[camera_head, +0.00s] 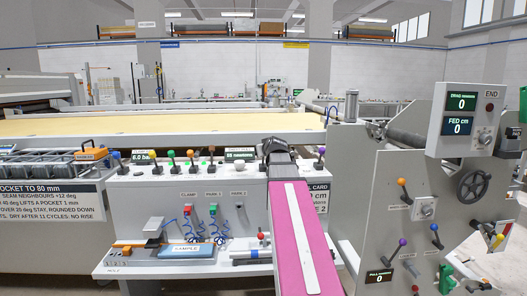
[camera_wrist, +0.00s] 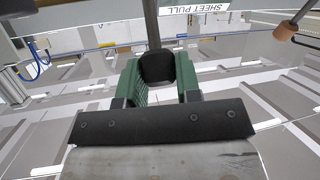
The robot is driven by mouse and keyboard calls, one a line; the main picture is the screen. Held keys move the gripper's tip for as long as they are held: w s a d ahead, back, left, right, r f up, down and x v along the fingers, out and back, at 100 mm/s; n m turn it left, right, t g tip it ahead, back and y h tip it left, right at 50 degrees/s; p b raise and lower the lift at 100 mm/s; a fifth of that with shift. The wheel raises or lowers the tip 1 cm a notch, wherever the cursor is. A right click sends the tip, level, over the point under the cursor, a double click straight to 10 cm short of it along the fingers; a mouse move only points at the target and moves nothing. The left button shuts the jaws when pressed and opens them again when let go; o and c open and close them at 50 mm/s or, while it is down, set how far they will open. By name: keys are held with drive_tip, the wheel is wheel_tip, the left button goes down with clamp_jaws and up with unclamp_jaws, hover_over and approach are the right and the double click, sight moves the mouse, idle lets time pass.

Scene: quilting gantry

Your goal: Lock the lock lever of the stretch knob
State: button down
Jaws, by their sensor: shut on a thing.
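In the wrist view my gripper (camera_wrist: 158,77) has its green fingers closed on both sides of a rounded black knob (camera_wrist: 157,64). A grey rod (camera_wrist: 151,22) runs up from the knob to the top edge. I cannot tell whether this knob is the stretch knob or its lock lever. In the head view my gripper is not clearly seen.
A "SHEET PULL" sign (camera_wrist: 190,12) and a brown handle (camera_wrist: 286,31) show in the wrist view. A control box (camera_head: 130,197) with several coloured levers stands left of my pink arm. A handwheel (camera_head: 473,187) is on the right panel. A yellow bed (camera_head: 150,125) stretches behind.

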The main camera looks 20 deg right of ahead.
drive_tip(key=shift+s+a+f, duration=0.1)
drive_tip(key=shift+s+f, duration=0.1)
drive_tip(key=c, duration=0.8)
unclamp_jaws()
drive_tip(key=shift+r, duration=0.1)
drive_tip(key=shift+s, duration=0.1)
drive_tip(key=v, duration=1)
drive_tip(key=shift+s+r, duration=0.15)
drive_tip(key=shift+s, duration=0.15)
